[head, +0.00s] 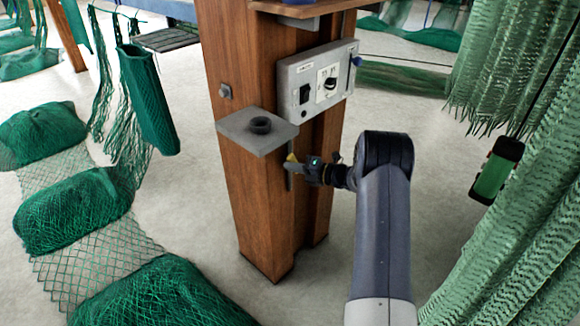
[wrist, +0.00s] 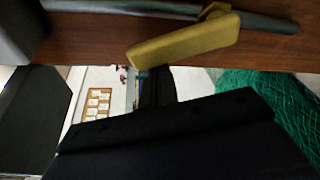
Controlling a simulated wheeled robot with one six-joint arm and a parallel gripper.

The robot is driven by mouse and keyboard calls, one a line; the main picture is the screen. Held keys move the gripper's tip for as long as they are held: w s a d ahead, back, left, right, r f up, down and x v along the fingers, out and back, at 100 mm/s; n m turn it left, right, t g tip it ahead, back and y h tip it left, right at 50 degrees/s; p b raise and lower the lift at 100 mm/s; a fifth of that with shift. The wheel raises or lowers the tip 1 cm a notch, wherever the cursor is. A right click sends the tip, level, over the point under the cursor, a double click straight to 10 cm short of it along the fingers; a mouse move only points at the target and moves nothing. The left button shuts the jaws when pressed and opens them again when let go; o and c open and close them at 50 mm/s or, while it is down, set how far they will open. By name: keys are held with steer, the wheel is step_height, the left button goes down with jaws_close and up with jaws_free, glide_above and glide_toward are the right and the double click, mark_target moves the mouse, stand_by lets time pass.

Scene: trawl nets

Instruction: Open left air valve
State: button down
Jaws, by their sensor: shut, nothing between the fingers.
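A yellow valve lever (wrist: 185,40) shows large in the wrist view, on a thin grey pipe (wrist: 255,20) that runs along the brown wooden post. In the head view the yellow lever (head: 291,158) is a small patch on the post's right side, just below the grey shelf. My gripper (head: 303,168) is shut and empty, with its tip close beside the lever. In the wrist view my dark gripper (wrist: 155,88) reaches up to just below the lever. I cannot tell whether it touches the lever.
A grey shelf (head: 240,134) with a black ring juts from the wooden post (head: 262,215) above the lever. A control box (head: 318,85) is mounted higher up. Green nets (head: 530,190) hang at the right, and net bundles (head: 75,212) lie at the left.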

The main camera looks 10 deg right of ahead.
mark_target(294, 158)
steer(key=d+m, duration=0.1)
steer(key=w+r+m+y, duration=0.1)
steer(key=m, duration=0.1)
steer(key=shift+d+r+t+p, duration=0.1)
steer(key=shift+d+t+p, duration=0.2)
steer(key=shift+d+p, duration=0.1)
steer(key=shift+w+d+r, duration=0.15)
steer(key=shift+w+d, duration=0.1)
steer(key=shift+w+d+r, duration=0.1)
stand_by(0.4)
